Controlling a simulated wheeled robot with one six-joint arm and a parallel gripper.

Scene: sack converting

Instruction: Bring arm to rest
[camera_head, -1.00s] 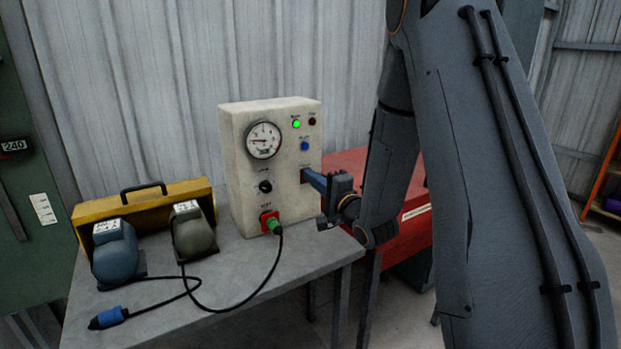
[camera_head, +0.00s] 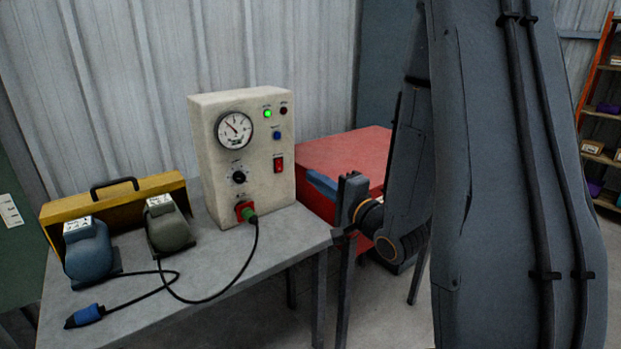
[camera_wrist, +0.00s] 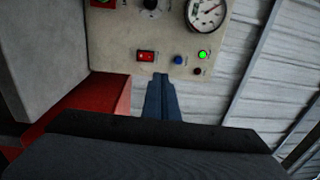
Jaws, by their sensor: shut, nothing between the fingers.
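My gripper (camera_head: 322,184) is shut and empty, its blue-grey fingers pointing left toward the cream control box (camera_head: 207,163) in the head view. It hangs in the air right of the box, with a gap between the fingertips and the panel. In the wrist view the closed fingers (camera_wrist: 161,97) show below the red rocker switch (camera_wrist: 146,56). In the head view the rocker switch (camera_head: 279,164) is uncovered. The green lamp (camera_head: 268,114) is lit. The gauge (camera_head: 235,130) has its needle toward the upper left.
The box stands on a grey table (camera_head: 215,262) with a yellow pedal guard (camera_head: 60,215), a blue pedal (camera_head: 90,255), a grey-green pedal (camera_head: 170,232), and a cable with a blue plug (camera_head: 84,317). A red cabinet (camera_head: 350,153) stands behind my gripper. Shelving (camera_head: 600,125) is at far right.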

